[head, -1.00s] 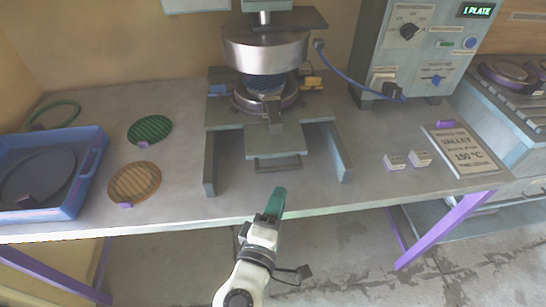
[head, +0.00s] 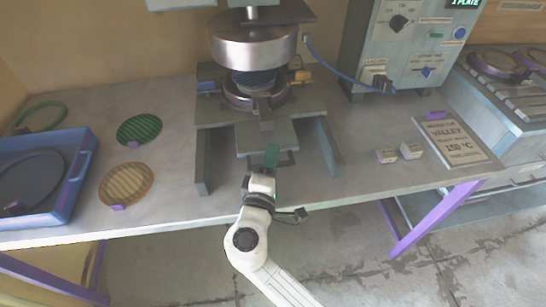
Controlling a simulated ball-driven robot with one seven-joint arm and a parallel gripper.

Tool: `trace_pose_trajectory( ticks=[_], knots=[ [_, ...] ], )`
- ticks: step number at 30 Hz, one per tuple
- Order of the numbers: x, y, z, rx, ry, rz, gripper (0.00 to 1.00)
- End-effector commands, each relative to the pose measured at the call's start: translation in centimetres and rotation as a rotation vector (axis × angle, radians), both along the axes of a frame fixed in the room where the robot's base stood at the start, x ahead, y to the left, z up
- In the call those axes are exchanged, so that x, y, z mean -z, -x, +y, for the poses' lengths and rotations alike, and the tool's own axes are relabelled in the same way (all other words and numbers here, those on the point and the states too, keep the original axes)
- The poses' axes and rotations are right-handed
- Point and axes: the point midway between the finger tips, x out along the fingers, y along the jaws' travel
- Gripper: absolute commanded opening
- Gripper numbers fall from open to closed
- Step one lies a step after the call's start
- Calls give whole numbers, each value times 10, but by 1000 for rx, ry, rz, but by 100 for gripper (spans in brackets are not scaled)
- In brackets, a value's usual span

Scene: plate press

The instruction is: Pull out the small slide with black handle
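The small slide (head: 262,134) is a flat grey plate at the front of the press, between two grey side rails. Its dark handle is at its front edge; my gripper covers most of it in this view. My gripper (head: 272,154), with green fingers, is at the front edge of the slide, over the handle's place. I cannot tell whether the fingers are open or shut, or whether they touch the handle. The press (head: 253,50) has a round metal upper head above a lower round plate (head: 255,95) behind the slide.
A blue tray (head: 72,185) with a dark disc stands at left, beside a green disc (head: 139,129) and a tan disc (head: 126,184). A control box (head: 408,50), two small white blocks (head: 411,150) and a sign (head: 455,140) are at right. The table's front edge is close.

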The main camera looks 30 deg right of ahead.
Motion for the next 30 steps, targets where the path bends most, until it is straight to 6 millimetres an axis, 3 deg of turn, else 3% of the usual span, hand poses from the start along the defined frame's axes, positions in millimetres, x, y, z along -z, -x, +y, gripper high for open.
trace_pose_trajectory(
  ticks=[11, 23, 30],
  knots=[
    [0, -5, -5, 1, 0, 0, 38],
    [1, -4, -4, 1, -1, 2, 1],
    [2, -4, -4, 0, -1, 3, 0]
  ],
)
